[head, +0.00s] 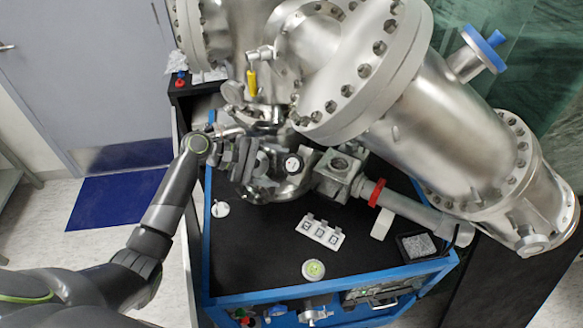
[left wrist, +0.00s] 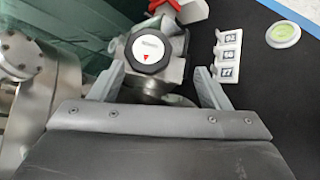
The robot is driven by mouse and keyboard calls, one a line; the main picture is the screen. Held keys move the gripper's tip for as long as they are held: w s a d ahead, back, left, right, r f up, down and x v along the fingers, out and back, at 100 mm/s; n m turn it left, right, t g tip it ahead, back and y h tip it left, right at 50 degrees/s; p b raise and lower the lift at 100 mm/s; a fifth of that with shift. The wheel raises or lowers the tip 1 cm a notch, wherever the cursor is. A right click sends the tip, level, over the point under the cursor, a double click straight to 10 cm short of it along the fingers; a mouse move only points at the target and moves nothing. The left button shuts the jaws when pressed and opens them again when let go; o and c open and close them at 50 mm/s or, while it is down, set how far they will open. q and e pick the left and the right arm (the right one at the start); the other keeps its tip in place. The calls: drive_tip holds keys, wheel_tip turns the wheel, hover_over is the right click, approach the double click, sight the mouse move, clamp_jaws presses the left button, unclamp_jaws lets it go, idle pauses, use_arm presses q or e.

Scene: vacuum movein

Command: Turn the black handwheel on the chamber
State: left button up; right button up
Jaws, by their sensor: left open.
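The black handwheel (left wrist: 151,52) is a dark, many-sided knob with a white face and a red triangle mark. In the left wrist view it is just beyond my left gripper (left wrist: 158,85), roughly centred between the spread fingers. In the head view the handwheel (head: 292,164) shows its white face on the metal fittings below the chamber (head: 428,120). My left gripper (head: 247,160) is open and empty, just left of the handwheel. No contact with it is visible. My right gripper is out of view.
Markers on a white stand (head: 320,232) and a round green-white disc (head: 313,269) are on the black, blue-edged cart top (head: 255,255). A red collar (head: 377,193) circles a pipe right of the handwheel. Large flanged metal vessels crowd the space above. The cart's front is mostly clear.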

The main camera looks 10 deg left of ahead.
use_arm(q)
drive_tip(key=s+a+b, duration=0.1)
drive_tip(key=s+a, duration=0.1)
drive_tip(key=a, duration=0.5)
drive_tip(key=shift+s+a+b, duration=0.15)
drive_tip(key=shift+s+b, duration=0.25)
